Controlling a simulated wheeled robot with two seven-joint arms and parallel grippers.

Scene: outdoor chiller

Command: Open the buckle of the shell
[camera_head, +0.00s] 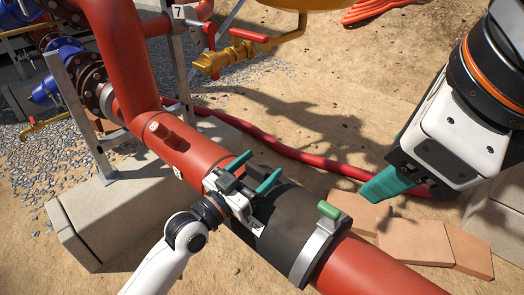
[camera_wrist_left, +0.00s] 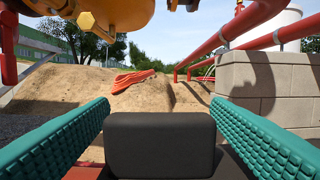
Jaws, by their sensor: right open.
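A black shell (camera_head: 284,226) wraps the sloping red pipe in the head view. A grey metal band (camera_head: 312,250) circles its right end, and a green-tipped buckle lever (camera_head: 328,210) stands up from the band. My left gripper (camera_head: 254,173) is open over the shell's left part, left of the buckle. Its two teal fingers are wide apart in the left wrist view, with a dark block (camera_wrist_left: 160,145) between them; I cannot tell what it is. My right gripper (camera_head: 388,185) is open, up and right of the buckle and apart from it. Its fingers overlap in this view.
The red pipe (camera_head: 190,150) runs from upper left to lower right. A yellow valve (camera_head: 225,60) with a red handle is behind. A red hose (camera_head: 300,155) and orange bricks (camera_head: 430,240) lie on the sand. A concrete block (camera_head: 110,220) is at left.

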